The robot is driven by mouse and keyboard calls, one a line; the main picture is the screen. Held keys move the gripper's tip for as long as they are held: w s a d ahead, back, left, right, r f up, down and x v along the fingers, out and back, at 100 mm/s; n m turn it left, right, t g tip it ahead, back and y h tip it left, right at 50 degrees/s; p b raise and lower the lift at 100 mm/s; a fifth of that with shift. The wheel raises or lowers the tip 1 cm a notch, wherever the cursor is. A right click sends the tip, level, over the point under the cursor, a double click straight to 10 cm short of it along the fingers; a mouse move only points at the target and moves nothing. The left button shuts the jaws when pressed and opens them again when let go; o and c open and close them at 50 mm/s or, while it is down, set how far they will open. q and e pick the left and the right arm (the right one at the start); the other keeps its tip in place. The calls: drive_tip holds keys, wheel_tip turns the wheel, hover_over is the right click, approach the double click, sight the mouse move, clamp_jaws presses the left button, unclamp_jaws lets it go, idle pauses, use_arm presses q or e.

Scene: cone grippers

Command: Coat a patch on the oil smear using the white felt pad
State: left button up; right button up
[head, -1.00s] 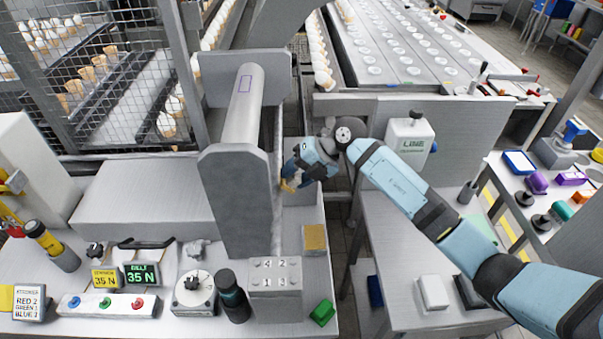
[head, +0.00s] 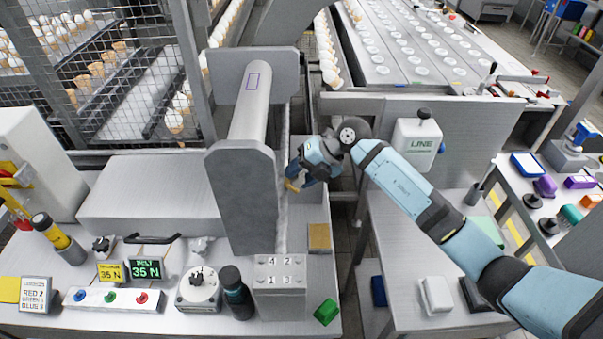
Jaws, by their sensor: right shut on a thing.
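My right gripper (head: 296,178) reaches in from the right, just right of the grey upright end plate that carries a pale roller. It is shut on a small yellow-tan thing (head: 291,185), mostly hidden by the fingers; I cannot tell what it is or whether it touches the plate's side. A white block (head: 436,294), possibly the white felt pad, lies on the right bench. I cannot make out an oil smear. My left gripper is not in view.
The grey end plate (head: 240,200) stands close left of my right gripper. In front are a numbered grey block (head: 279,275), a tan block (head: 319,237) and a green block (head: 326,312). A white LINE box (head: 416,143) stands behind my right arm. A gap separates the two benches.

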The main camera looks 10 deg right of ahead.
sight(287, 163)
drive_tip(key=shift+w+a+f, duration=0.1)
drive_tip(key=shift+a+f, duration=0.3)
drive_tip(key=shift+w+d+b, duration=0.25)
drive_tip(key=shift+w+b, duration=0.25)
drive_tip(key=shift+w, duration=0.65)
drive_tip(key=shift+w+d+b, duration=0.2)
drive_tip(key=shift+w+b, duration=0.3)
drive_tip(key=shift+w, duration=0.65)
drive_tip(key=shift+w+d+b, duration=0.25)
drive_tip(key=shift+w+b, duration=0.25)
drive_tip(key=shift+w, duration=0.65)
drive_tip(key=shift+w+d, duration=0.1)
drive_tip(key=shift+w, duration=0.5)
drive_tip(key=shift+s+r+p, duration=0.1)
drive_tip(key=shift+s+p, duration=0.25)
drive_tip(key=shift+p, duration=0.05)
drive_tip(key=shift+s+a+p, duration=0.2)
drive_tip(key=shift+s+p, duration=0.55)
drive_tip(key=shift+s, duration=0.15)
drive_tip(key=shift+s+a+p, duration=0.2)
drive_tip(key=shift+s+p, duration=0.5)
drive_tip(key=shift+s, duration=0.2)
